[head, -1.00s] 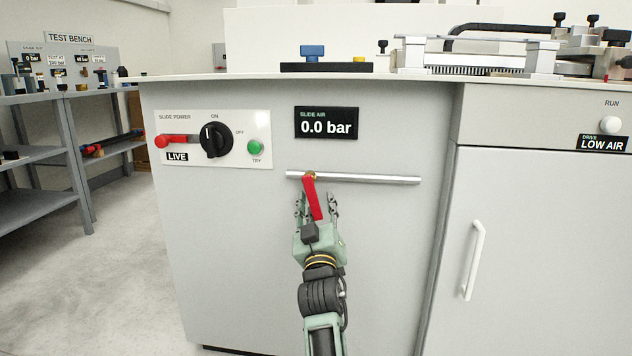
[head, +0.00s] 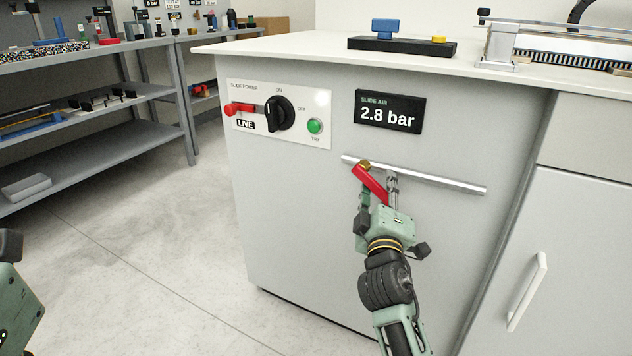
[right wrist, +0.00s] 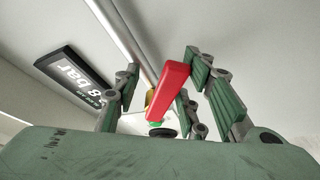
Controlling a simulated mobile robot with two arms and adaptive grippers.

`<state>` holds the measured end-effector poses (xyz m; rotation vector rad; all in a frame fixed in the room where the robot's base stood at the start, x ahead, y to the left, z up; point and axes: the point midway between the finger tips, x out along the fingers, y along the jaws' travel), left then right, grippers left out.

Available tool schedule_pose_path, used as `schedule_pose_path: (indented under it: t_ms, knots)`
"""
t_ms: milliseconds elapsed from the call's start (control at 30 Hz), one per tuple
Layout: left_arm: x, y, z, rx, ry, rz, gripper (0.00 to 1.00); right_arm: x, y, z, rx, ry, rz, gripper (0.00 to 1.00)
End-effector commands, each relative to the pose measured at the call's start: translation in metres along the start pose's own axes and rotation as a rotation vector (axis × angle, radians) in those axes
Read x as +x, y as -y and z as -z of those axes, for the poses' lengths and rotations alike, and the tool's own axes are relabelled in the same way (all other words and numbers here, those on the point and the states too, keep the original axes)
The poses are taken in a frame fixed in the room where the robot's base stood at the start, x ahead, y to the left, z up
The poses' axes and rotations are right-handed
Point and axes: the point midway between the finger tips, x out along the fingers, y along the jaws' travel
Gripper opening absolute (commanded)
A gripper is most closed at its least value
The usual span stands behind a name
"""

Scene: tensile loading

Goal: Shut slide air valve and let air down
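The red lever of the slide air valve (head: 371,184) slants down to the right from its brass pivot, at an angle to the silver pipe (head: 440,180). The slide air display (head: 390,112) reads 2.8 bar. My right gripper (head: 379,187) is at the lever from below, its fingers on either side of it. In the right wrist view the red lever (right wrist: 169,92) stands between the spread fingers of the right gripper (right wrist: 163,68), close to the right finger and apart from the left. Whether it touches is unclear.
The slide power panel (head: 280,115) has a red handle, a black knob and a green button, with a LIVE sign. A door handle (head: 527,292) sits on the cabinet at the right. Shelves (head: 90,70) with several objects stand at the left. The floor between is clear.

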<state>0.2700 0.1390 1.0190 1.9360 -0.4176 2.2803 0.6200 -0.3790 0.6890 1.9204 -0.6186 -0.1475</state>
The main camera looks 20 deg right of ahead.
Motion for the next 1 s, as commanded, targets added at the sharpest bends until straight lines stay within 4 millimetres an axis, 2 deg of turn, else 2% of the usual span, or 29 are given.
schedule_pose_path:
  t_ms: [33, 567, 633, 967, 1000]
  knots:
    - [0.017, 0.002, -0.003, 0.0, 0.0, 0.0, 0.4, 0.001, -0.011, 0.005, -0.039, -0.002, 0.014, 0.38]
    - [0.102, 0.013, -0.015, 0.0, 0.0, 0.0, 0.4, 0.003, -0.038, 0.015, -0.446, -0.003, 0.182, 0.38]
    - [0.098, 0.013, -0.015, 0.0, 0.001, 0.0, 0.4, -0.013, -0.031, 0.012, -0.45, -0.003, 0.191, 0.38]
    - [0.107, 0.014, -0.016, 0.0, 0.0, 0.0, 0.4, -0.079, -0.043, 0.014, -0.444, 0.0, 0.188, 0.38]
    - [0.102, 0.013, -0.015, 0.0, 0.0, 0.0, 0.4, -0.08, -0.037, 0.021, -0.416, -0.033, 0.187, 0.38]
